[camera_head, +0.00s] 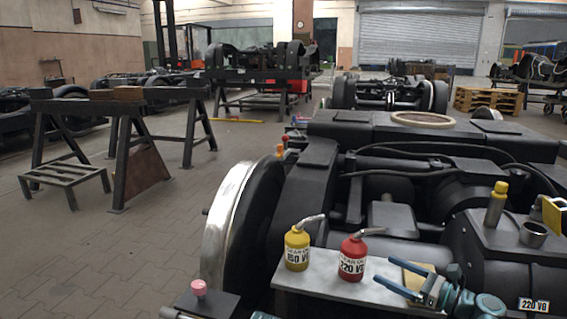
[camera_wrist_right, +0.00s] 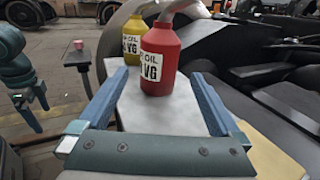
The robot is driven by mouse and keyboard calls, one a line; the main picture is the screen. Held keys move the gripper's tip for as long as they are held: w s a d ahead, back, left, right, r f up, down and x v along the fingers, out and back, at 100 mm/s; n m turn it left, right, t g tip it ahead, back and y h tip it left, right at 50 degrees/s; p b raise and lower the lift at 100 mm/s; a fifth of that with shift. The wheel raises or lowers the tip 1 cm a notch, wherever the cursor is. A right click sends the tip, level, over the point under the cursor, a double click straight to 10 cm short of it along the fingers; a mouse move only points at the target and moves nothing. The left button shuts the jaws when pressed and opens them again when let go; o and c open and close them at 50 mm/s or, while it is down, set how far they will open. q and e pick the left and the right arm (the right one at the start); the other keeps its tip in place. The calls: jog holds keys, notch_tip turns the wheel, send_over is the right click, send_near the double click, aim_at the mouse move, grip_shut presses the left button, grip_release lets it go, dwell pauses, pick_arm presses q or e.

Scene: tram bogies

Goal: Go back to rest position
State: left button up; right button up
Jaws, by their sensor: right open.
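My right gripper (camera_head: 390,274) is open and empty over the right part of a grey shelf (camera_head: 330,287). In the right wrist view its two blue fingers (camera_wrist_right: 158,76) are spread wide, with the red oil can (camera_wrist_right: 160,62) beyond them. The red can, marked 220 VG, stands upright on the shelf in the head view (camera_head: 352,257). The yellow oil can (camera_head: 297,248), marked 150 VG, stands upright to its left. A teal arm part, seemingly my left gripper (camera_wrist_right: 30,100), shows at the left of the right wrist view; its jaws are unclear.
The dark bogie (camera_head: 400,195) with a large wheel (camera_head: 228,225) lies just behind the shelf. A yellow-capped filler (camera_head: 496,205) and a metal cup (camera_head: 533,234) are at right. A pink knob (camera_head: 199,288) is at front left. Open floor (camera_head: 110,260) lies farther left.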

aim_at(356, 241)
jog(key=x, duration=1.1)
notch_tip(356, 241, up, 4)
jog(key=p, duration=0.4)
jog(key=s+a+r+p+v, duration=0.1)
jog(key=s+a+v, duration=0.1)
jog(key=v, duration=1.4)
jog(key=shift+n+g+y, duration=0.4)
jog(key=shift+g, duration=0.1)
jog(key=a+r+p, duration=0.2)
jog(key=r+p, duration=0.1)
jog(key=w+a+r+p, duration=0.1)
jog(key=shift+w+r, duration=0.1)
jog(key=shift+r, duration=0.15)
